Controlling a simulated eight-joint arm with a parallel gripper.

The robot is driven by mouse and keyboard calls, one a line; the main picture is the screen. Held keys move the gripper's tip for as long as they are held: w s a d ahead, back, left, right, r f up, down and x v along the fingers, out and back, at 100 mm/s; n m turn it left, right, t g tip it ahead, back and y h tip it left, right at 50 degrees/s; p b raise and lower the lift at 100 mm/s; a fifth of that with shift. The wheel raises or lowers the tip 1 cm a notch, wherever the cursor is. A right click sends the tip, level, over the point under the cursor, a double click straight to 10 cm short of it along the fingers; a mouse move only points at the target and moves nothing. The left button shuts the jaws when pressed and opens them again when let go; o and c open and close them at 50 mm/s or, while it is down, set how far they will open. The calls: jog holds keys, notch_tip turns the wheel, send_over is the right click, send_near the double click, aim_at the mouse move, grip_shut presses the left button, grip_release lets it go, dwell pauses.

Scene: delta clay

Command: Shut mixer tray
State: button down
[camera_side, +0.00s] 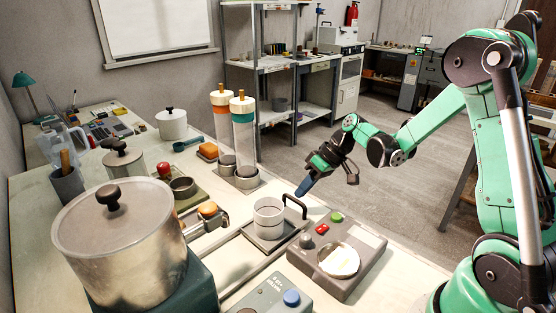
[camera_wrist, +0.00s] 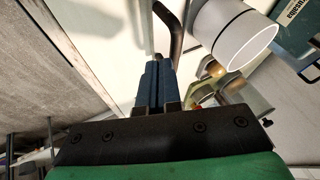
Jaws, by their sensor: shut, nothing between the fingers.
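The mixer tray (camera_side: 288,238) is a flat grey plate on the bench. It carries a pale grey cup (camera_side: 268,219) and has a dark bent handle (camera_side: 303,207) on its right side. In the wrist view the handle (camera_wrist: 174,30) runs down to my fingertips, and the cup (camera_wrist: 233,45) lies to its right. My gripper (camera_side: 301,193), with blue fingers, is shut and empty beside the handle's top. The fingers also show shut in the wrist view (camera_wrist: 156,66). I cannot tell whether they touch the handle.
A grey console (camera_side: 336,285) with red and green buttons and a round pale dish stands right of the tray. A large lidded metal pot (camera_side: 125,245) stands at the left. Two clear cylinders (camera_side: 243,140) stand behind the tray. Open floor lies beyond the bench's right edge.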

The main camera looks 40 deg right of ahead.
jog(key=a, duration=1)
jog(key=shift+a, duration=0.35)
jog(key=d, duration=0.1)
jog(key=d+r, duration=0.1)
jog(key=d, duration=0.3)
jog(key=shift+s+r, duration=0.15)
jog(key=shift+r, duration=0.15)
jog(key=v, duration=0.9)
jog(key=m+t+h, duration=0.1)
jog(key=t+h, duration=0.2)
jog(key=h, duration=0.2)
send_near(278, 206)
jog(key=s+r, duration=0.1)
jog(key=s+a+r, duration=0.1)
jog(key=s, duration=0.1)
jog(key=shift+s, duration=0.25)
